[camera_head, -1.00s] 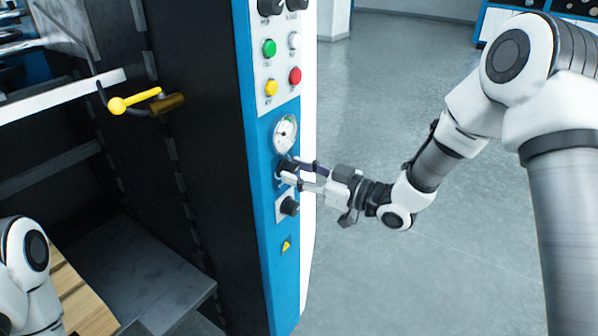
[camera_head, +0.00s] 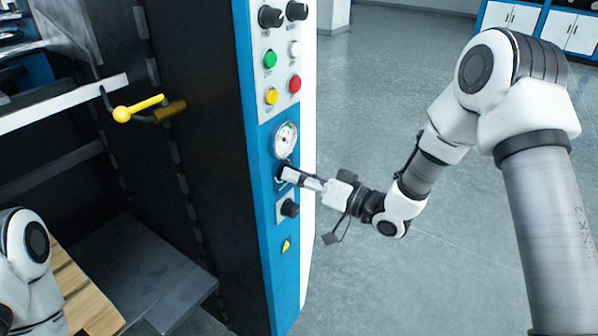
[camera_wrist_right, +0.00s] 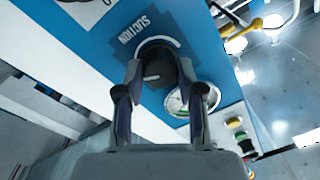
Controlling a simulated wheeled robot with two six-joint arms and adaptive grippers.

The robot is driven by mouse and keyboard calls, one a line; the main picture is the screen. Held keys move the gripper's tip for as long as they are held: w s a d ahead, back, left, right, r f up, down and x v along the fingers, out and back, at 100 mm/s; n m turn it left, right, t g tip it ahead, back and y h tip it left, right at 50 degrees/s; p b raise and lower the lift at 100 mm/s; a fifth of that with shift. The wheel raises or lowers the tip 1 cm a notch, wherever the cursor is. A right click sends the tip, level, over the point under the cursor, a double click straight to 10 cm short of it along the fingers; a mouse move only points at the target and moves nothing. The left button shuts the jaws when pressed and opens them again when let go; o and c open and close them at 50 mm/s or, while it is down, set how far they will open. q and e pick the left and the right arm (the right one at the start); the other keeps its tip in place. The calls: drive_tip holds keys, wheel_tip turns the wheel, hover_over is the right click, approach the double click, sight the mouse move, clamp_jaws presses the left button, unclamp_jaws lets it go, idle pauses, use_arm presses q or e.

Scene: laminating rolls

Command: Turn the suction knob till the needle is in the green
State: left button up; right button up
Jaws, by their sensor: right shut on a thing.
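The suction knob (camera_wrist_right: 158,72) is a black dial under a "SUCTION" label in the right wrist view. The fingers of my right gripper (camera_wrist_right: 160,82) stand on both sides of it and grip it. In the head view my right gripper (camera_head: 288,174) reaches the blue panel just below the gauge and mostly hides the knob. The round white gauge (camera_head: 285,139) sits above the knob; it also shows in the right wrist view (camera_wrist_right: 199,97), partly behind a finger. A green mark shows near its top; the needle's exact place is too small to tell. My left gripper is out of view.
Green, white, yellow and red buttons (camera_head: 294,83) and two black knobs are above. A yellow-handled lever (camera_head: 137,108) sticks out at left. Open floor (camera_head: 400,270) lies right of the machine.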

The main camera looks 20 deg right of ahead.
drive_tip(key=shift+r+m+t+p, duration=0.1)
drive_tip(key=shift+m+t+p, duration=0.35)
drive_tip(key=shift+m, duration=1.6)
drive_tip(key=shift+m+t+p, duration=0.1)
drive_tip(key=shift+m+p, duration=0.6)
drive_tip(key=shift+m, duration=1.35)
drive_tip(key=o, duration=1.1)
drive_tip(key=shift+o, duration=0.2)
